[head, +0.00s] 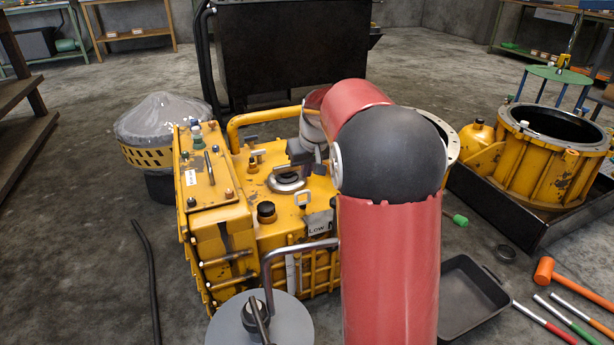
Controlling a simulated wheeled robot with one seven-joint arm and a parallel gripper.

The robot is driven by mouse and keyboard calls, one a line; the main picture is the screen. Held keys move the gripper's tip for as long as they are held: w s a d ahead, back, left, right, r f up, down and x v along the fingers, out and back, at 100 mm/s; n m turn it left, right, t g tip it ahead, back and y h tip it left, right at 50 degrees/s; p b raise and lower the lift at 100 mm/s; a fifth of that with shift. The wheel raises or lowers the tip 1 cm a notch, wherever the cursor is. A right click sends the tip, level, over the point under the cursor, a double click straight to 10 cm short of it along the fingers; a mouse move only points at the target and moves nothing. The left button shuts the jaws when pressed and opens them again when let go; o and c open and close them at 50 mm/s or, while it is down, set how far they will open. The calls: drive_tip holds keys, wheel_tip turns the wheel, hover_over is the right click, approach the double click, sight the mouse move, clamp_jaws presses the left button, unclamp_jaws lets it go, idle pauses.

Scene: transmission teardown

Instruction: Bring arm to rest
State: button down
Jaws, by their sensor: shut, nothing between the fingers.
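My red arm rises from the bottom of the head view and bends at a large black joint. Its grey wrist reaches down behind the joint, over the yellow transmission housing (252,228). My gripper (286,169) is small and partly hidden by the arm. It is shut and empty, above a round metal fitting (287,182) on top of the housing. I cannot tell whether it touches the fitting. The arm hides the right part of the housing.
A yellow ring-shaped casing (545,165) stands in a black tray (490,208) at right. An empty dark pan (462,297), an orange mallet (560,276) and several handled tools lie on the floor. A covered part (158,122) stands at left. A black hose (147,270) lies on open floor.

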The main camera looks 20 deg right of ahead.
drive_tip(key=v, duration=0.7)
drive_tip(key=s+a+r+p, duration=0.2)
drive_tip(key=s+a+r, duration=0.15)
drive_tip(key=s, duration=0.35)
drive_tip(key=s+a+r+p, duration=0.2)
drive_tip(key=s+a+r, duration=0.15)
drive_tip(key=s, duration=0.35)
drive_tip(key=s+a+f+p, duration=0.1)
drive_tip(key=s+a+f, duration=0.1)
drive_tip(key=s, duration=0.6)
drive_tip(key=s+a+f+t+p, duration=0.1)
drive_tip(key=s+a+f, duration=0.1)
drive_tip(key=s, duration=0.6)
drive_tip(key=shift+a+f, duration=0.2)
drive_tip(key=shift+a, duration=0.3)
drive_tip(key=shift+s+r, duration=0.1)
drive_tip(key=shift+r, duration=0.05)
